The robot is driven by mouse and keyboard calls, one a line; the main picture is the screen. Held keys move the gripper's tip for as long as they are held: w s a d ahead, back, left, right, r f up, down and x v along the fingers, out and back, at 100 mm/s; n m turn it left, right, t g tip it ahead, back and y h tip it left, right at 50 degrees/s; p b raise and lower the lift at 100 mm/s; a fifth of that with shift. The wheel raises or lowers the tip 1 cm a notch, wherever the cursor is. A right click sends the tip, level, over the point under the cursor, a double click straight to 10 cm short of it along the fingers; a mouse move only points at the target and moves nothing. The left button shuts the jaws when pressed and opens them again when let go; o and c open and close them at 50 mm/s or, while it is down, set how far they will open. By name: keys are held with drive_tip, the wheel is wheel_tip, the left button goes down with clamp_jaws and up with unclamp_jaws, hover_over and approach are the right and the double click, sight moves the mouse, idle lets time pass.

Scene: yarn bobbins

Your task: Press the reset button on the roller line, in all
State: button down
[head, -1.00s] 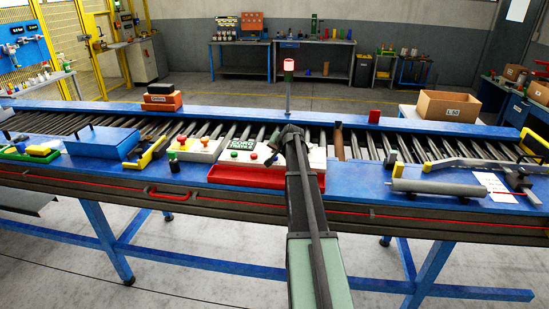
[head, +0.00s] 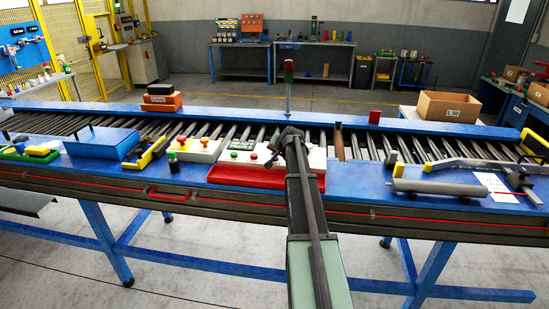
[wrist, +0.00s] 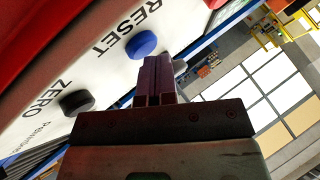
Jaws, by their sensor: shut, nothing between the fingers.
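The blue round reset button (wrist: 141,43) sits on a white panel beside the printed word RESET in the wrist view. A black button (wrist: 76,102) is beside the word ZERO on the same panel. My gripper (wrist: 156,60) is shut and empty, its fingertips right by the edge of the blue button; I cannot tell whether they touch it. In the head view my gripper (head: 280,146) is over the white control panel (head: 317,158) on the roller line, and my arm hides the reset button. The green display (head: 243,145) shows READY on its upper line.
A signal post (head: 288,75) stands behind the panel, its red top dim. A red tray (head: 250,177) lies in front. A white box with buttons (head: 196,150) is to the left; a grey roller (head: 440,188) and a cardboard box (head: 448,106) are to the right.

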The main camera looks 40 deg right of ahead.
drive_tip(key=shift+r+p, duration=0.95)
wheel_tip(320, 180, up, 5)
drive_tip(key=p, duration=0.5)
drive_tip(key=shift+r, duration=0.1)
